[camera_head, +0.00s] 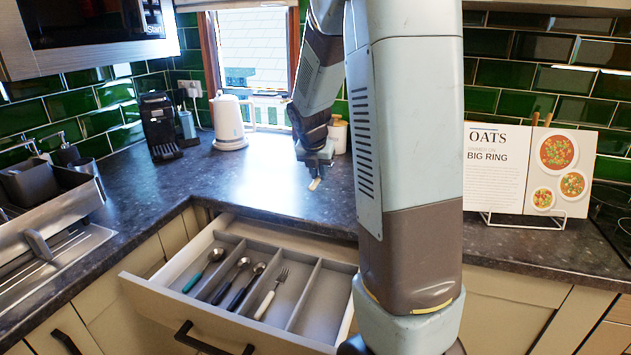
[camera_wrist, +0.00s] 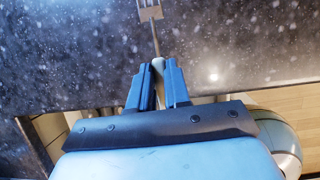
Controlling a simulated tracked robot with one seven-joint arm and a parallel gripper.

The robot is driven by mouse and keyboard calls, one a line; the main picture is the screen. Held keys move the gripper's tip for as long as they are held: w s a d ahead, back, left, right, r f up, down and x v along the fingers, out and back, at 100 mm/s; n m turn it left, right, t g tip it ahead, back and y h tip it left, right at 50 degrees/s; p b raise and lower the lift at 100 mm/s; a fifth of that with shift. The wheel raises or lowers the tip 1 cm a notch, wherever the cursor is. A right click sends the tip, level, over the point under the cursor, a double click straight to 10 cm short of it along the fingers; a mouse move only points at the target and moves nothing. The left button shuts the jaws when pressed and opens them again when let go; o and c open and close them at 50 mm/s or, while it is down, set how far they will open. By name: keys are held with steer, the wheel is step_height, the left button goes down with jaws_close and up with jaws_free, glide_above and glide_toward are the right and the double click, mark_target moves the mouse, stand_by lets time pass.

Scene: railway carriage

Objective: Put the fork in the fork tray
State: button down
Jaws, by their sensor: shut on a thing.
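My gripper (camera_head: 318,160) is above the dark worktop behind the open drawer. In the wrist view my gripper (camera_wrist: 158,66) is shut on a fork (camera_wrist: 151,13), with its pale handle between the blue fingers and its metal head pointing away. In the head view only a small pale piece of the held fork (camera_head: 315,184) shows below the fingers. The open drawer holds a grey divided tray (camera_head: 321,303). A second fork (camera_head: 272,293) with a white handle lies in it, right of several spoons (camera_head: 231,280). The right part of the tray looks empty, though my arm hides some of it.
A white kettle (camera_head: 228,122) and a black coffee machine (camera_head: 160,127) stand at the back left. A sink (camera_head: 45,245) is at the left. A recipe stand (camera_head: 525,170) is at the right. The worktop (camera_head: 260,180) around my gripper is mostly clear.

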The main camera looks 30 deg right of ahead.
steer(key=s+a+r, duration=0.2)
steer(key=s+r, duration=0.1)
steer(key=s, duration=0.5)
steer(key=shift+s+r, duration=0.35)
steer(key=shift+r, duration=0.05)
